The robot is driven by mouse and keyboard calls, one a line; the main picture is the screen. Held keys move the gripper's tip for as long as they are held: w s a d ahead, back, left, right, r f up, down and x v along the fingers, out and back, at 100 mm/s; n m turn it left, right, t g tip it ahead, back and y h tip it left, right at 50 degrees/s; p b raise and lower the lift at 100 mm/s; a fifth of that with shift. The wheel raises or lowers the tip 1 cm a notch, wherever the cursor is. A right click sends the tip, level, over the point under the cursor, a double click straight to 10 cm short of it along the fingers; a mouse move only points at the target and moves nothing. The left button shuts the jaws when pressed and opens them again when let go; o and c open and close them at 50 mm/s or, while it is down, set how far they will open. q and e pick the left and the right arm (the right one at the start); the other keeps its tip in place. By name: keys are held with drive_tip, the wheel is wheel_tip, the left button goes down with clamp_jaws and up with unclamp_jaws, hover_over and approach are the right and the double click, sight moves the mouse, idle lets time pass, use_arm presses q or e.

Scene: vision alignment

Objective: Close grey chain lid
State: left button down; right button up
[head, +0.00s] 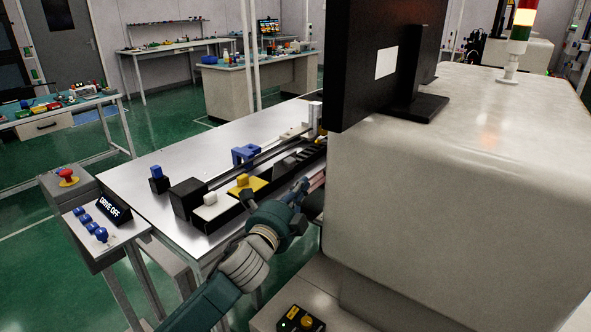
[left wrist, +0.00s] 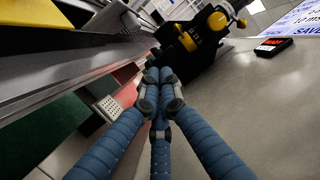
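I cannot clearly tell which part is the grey chain lid. In the head view, a long dark rail (head: 250,168) runs along the metal bench. In the left wrist view, a long grey strip (left wrist: 50,62) runs along the left side. My left gripper (head: 302,187) reaches in at the bench's near edge, beside the big beige machine. In the left wrist view its blue fingers (left wrist: 159,78) are drawn together at the tips, with nothing visible between them. Whether they touch anything ahead is unclear. My right gripper is not in view.
The beige machine (head: 470,170) with a black monitor (head: 358,70) fills the right. Yellow (head: 246,186), white and blue blocks sit by the rail. A black-and-yellow device (left wrist: 200,38) stands beyond the fingertips. A control box (head: 100,232) stands left.

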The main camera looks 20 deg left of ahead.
use_arm(q)
drive_tip(key=w+a+p, duration=0.1)
drive_tip(key=w+a, duration=0.2)
drive_tip(key=w, duration=0.3)
drive_tip(key=shift+r, duration=0.4)
drive_tip(key=shift+s+a+p, duration=0.1)
drive_tip(key=shift+a+p, duration=0.05)
drive_tip(key=shift+p, duration=0.2)
drive_tip(key=shift+a+r+n+p, duration=0.1)
drive_tip(key=shift+r+n+p, duration=0.25)
drive_tip(key=shift+p, duration=0.2)
